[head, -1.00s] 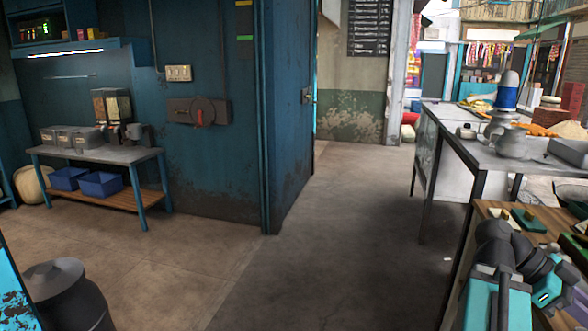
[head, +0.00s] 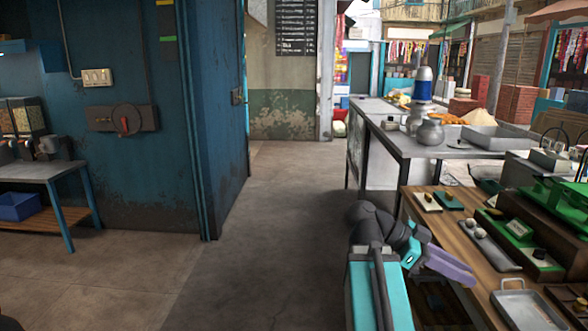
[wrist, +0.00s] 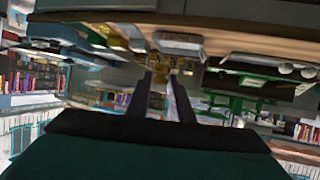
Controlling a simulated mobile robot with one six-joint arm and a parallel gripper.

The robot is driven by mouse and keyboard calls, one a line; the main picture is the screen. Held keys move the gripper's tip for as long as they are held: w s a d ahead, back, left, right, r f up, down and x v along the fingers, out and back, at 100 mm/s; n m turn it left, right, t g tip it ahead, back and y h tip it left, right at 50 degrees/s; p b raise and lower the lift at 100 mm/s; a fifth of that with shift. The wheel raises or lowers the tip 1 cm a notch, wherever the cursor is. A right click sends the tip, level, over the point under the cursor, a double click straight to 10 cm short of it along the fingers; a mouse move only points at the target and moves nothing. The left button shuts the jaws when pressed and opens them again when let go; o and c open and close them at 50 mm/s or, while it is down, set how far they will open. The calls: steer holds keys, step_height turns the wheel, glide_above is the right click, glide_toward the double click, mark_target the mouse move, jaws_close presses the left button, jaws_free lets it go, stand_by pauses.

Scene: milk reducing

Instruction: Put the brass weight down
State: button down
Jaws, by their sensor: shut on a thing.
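My gripper (wrist: 161,80) shows in the wrist view with its two dark fingers pointing away from the camera. It is shut on the brass weight, but the weight itself is too small and dark to make out between the fingers. In the head view my gripper (head: 462,272) is a blurred purple-grey shape beside the left edge of the wooden table (head: 455,236). Small boards and trays with weight-like pieces lie on this table, among them a grey tray (head: 497,255) with round pieces.
A green scale (head: 570,205) and a metal pan (head: 523,303) stand on the wooden table. Behind it is a metal table (head: 405,142) with a pot (head: 430,132). A blue wall (head: 130,180) stands at left. The floor (head: 260,220) between is clear.

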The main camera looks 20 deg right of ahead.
steer(key=w+a+f+n+t+h, duration=0.15)
steer(key=w+a+n+t, duration=0.4)
steer(key=w, duration=0.55)
steer(key=w+a+f+n+t, duration=0.35)
steer(key=w+a, duration=0.35)
steer(key=w, duration=0.3)
steer(key=w+a+f+n+t+h, duration=0.1)
steer(key=w+a+n+t, duration=0.5)
steer(key=w, duration=0.5)
steer(key=w+a+r+n+t+y, duration=0.3)
steer(key=w+a+r+n+y, duration=0.1)
steer(key=w+a, duration=0.4)
steer(key=w+a+r+n+t+y, duration=0.4)
steer(key=w+a+n+y, duration=0.3)
steer(key=a, duration=0.5)
steer(key=shift+w+a+r+y, duration=0.15)
steer(key=shift+w+r+y, duration=0.4)
steer(key=shift+w, duration=0.45)
steer(key=shift+f, duration=0.1)
step_height(320, 180, down, 7)
steer(key=s, duration=0.2)
steer(key=shift+s+r, duration=0.2)
steer(key=shift+s, duration=0.15)
